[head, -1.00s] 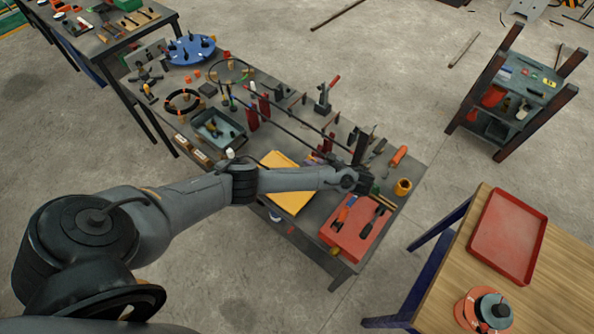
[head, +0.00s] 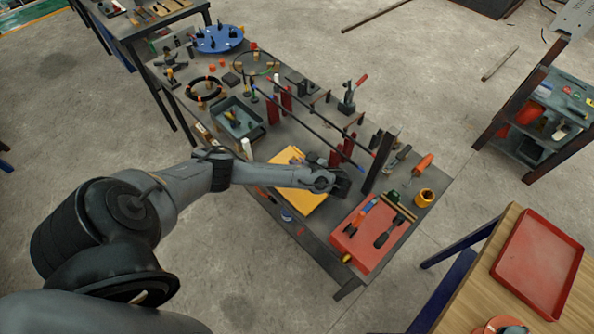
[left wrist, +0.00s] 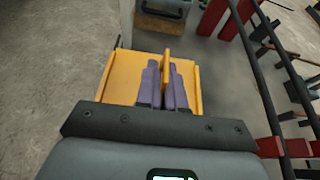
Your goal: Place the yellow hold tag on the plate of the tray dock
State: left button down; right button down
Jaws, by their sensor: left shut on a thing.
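My left gripper (head: 342,184) is above the dark bench, beside the right edge of a yellow tray-like piece (head: 300,188). In the left wrist view its purple fingers (left wrist: 167,85) are shut on a thin yellow tag (left wrist: 166,66), which stands upright between them. Behind the fingers lies the yellow piece (left wrist: 118,78), with a flat plate and raised sides. I cannot tell for sure that it is the tray dock. The gap between tag and plate is hard to judge. My arm hides part of the yellow piece in the head view. My right gripper is not in view.
A dark post (head: 381,162) stands right of the gripper. Long dark rods on red stands (head: 337,150) run behind it. A red box lid with tools (head: 367,237) lies at the bench's near right. A grey bin (head: 238,118) is farther left. A wooden table holds a red tray (head: 538,260).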

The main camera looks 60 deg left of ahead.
pick_arm(q)
jog(key=shift+f, duration=2)
jog(key=c, duration=1.3)
grip_release()
jog(key=shift+o, duration=0.2)
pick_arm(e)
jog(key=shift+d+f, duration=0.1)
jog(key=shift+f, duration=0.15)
pick_arm(q)
jog(key=shift+r, duration=0.1)
